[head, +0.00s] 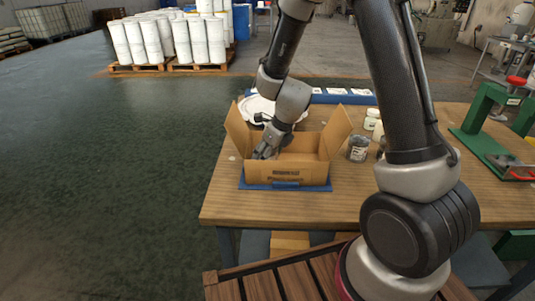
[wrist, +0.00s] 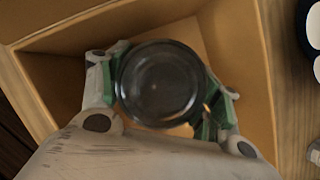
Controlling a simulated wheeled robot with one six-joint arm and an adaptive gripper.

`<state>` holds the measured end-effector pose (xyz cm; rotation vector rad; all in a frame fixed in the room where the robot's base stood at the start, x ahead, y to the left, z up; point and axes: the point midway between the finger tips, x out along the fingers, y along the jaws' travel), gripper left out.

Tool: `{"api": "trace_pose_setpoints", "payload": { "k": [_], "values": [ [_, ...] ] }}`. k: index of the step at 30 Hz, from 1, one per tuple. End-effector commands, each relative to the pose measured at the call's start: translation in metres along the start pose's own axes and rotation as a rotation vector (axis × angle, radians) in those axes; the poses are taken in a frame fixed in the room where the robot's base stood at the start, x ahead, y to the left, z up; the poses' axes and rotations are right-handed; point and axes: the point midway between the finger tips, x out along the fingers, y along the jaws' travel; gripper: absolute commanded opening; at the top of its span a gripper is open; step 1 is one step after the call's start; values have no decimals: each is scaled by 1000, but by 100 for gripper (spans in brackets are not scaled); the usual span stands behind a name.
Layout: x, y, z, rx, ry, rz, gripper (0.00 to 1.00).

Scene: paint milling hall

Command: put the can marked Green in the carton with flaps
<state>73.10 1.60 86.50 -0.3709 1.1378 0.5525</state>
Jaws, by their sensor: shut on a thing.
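The open cardboard carton with flaps (head: 300,178) stands on a blue mat on the wooden table, flaps spread outward. My gripper (head: 266,150) reaches down inside the carton's left part. In the wrist view my gripper (wrist: 162,92) is shut on a round can (wrist: 158,84), seen from above with a dark, glossy top. The carton's walls (wrist: 110,40) surround the can. Its label is hidden, so I cannot read its marking. I cannot tell whether the can touches the carton floor. The carton's front wall hides the can in the head view.
A grey can (head: 358,150) and pale jars (head: 372,118) stand right of the carton. A white round dish (head: 256,108) and a blue strip with white cards (head: 335,95) lie behind. A green press (head: 487,115) stands at the right. The table's front left is clear.

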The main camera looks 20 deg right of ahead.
Motion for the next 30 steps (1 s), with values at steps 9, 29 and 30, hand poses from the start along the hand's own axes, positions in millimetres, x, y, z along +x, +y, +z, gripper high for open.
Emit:
{"api": "trace_pose_setpoints", "payload": {
  "k": [9, 29, 30],
  "values": [
    [1, 0, 0, 2, -1, 0, 67],
    [-24, 0, 2, -1, -5, 0, 85],
    [-33, 0, 1, -1, -4, -1, 85]
  ]
}}
